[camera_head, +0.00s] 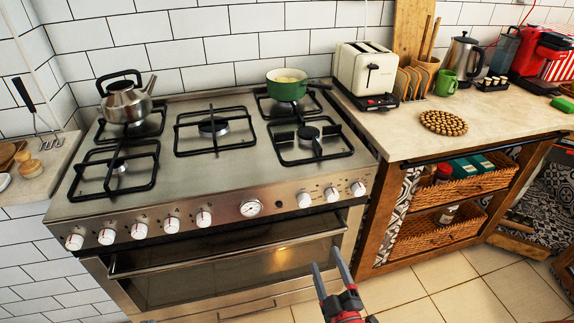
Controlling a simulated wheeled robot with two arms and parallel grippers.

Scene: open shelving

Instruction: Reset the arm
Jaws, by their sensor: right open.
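My right gripper (331,279) shows at the bottom centre, with its two grey fingers pointing up and apart. It is open and nothing is between the fingers. It is in front of the oven's right side, over the tiled floor in the picture. My left gripper is not in view. The stove (190,184) stands behind the gripper, with a green pot (287,90) on its back right burner and a steel kettle (126,103) on its back left burner.
Wicker baskets (462,190) sit on shelves below. The tiled floor (470,285) at the lower right is mostly clear.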

